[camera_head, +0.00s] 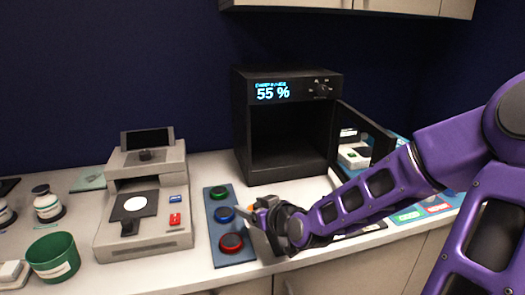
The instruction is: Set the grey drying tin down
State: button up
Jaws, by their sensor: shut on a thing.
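My gripper (254,211) is low over the front of the white counter, beside the panel of round buttons. It is shut on a small grey thing (243,214), which I take for the grey drying tin. Most of it is hidden by the fingers and wrist, so its shape and whether it touches the panel or counter cannot be told. A black drying cabinet (288,128) stands behind my gripper, its door open to the right and its display reading 55 %. Its visible interior looks empty.
The button panel (222,245) has green, blue and red buttons. A beige instrument (145,210) stands left of it, with a green tub (53,256) farther left. The open cabinet door (365,135) reaches out behind my forearm. Bare counter (210,170) shows left of the cabinet.

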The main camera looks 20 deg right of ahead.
jog(key=shift+w+a, duration=0.1)
jog(key=shift+w, duration=0.3)
jog(key=w+d+m+h, duration=0.1)
jog(key=w+d, duration=0.2)
jog(key=w, duration=0.1)
jog(key=w+d+m+h, duration=0.1)
jog(key=w+d, duration=0.3)
jog(key=w, duration=0.1)
jog(key=w+d+m+h, duration=0.1)
jog(key=w+d+h, duration=0.1)
jog(key=w+d, duration=0.2)
jog(key=shift+w+r+t+b, duration=0.2)
jog(key=shift+w+t+b, duration=0.15)
jog(key=shift+w, duration=0.25)
jog(key=shift+m+h, duration=0.7)
jog(key=w+d+r, duration=0.2)
jog(key=w, duration=0.1)
jog(key=w+d+r, duration=0.1)
jog(key=w, duration=0.1)
jog(key=shift+w, duration=0.2)
jog(key=w+r, duration=0.6)
jog(key=r, duration=0.1)
jog(key=b, duration=0.2)
send_over(275, 159)
jog(key=shift+m+h, duration=0.3)
jog(key=shift+m, duration=0.1)
notch_tip(275, 159, down, 6)
jog(key=shift+d+r, duration=0.1)
jog(key=shift+f+b, duration=0.4)
jog(key=shift+f, duration=1.7)
